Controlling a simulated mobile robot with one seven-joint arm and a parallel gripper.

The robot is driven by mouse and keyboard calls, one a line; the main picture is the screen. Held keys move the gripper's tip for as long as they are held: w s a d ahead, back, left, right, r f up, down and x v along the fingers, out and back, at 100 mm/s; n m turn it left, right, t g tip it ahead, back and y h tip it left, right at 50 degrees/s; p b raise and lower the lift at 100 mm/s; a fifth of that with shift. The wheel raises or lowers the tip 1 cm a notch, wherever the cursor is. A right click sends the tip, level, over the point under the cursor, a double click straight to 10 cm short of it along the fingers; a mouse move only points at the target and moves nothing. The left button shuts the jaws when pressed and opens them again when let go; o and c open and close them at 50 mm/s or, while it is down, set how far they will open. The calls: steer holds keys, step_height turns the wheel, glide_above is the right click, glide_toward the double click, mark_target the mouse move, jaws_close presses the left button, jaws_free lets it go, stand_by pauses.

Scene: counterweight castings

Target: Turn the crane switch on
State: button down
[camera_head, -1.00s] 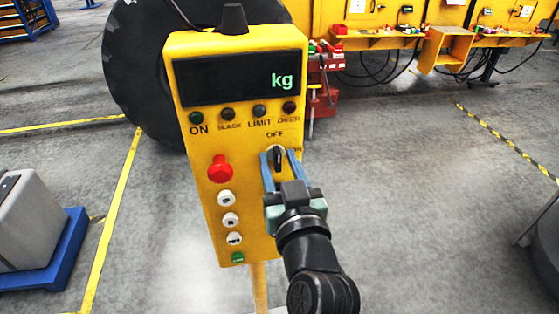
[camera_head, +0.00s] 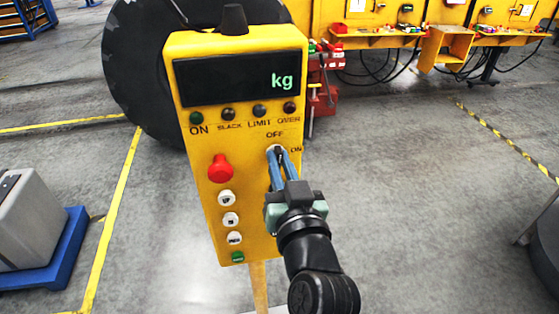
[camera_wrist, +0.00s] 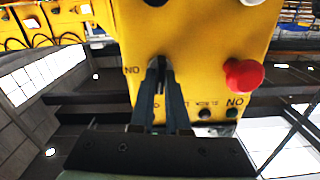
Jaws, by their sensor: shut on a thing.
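The yellow control box (camera_head: 253,190) stands on a yellow post, with a dark display (camera_head: 225,83) that shows "kg". The crane switch (camera_head: 279,149) is a small black knob on a pale round base at the box's right side. "OFF" is printed above it and "ON" to its right. My gripper (camera_head: 277,151) is shut on the knob with its two blue fingers, which hide most of it, so I cannot tell exactly where it points. In the wrist view, where the lettering is upside down, the fingers (camera_wrist: 161,66) close around the dark knob.
A red mushroom button (camera_head: 220,169) and several small buttons lie left of my gripper. The green lamp (camera_head: 196,117) above "ON" looks dark. A large black tyre (camera_head: 137,70) stands behind the box.

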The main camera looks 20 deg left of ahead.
steer(key=m+p, duration=0.1)
steer(key=m, duration=0.3)
steer(key=m+p, duration=0.1)
steer(key=m, duration=0.3)
steer(key=shift+w+d+p, duration=0.1)
steer(key=shift+p, duration=0.25)
steer(key=shift+f+m+p, duration=0.2)
steer(key=shift+m+p, duration=1.8)
steer(key=shift+m, duration=2.1)
steer(key=c, duration=0.9)
jaws_free()
steer(key=shift+d, duration=0.1)
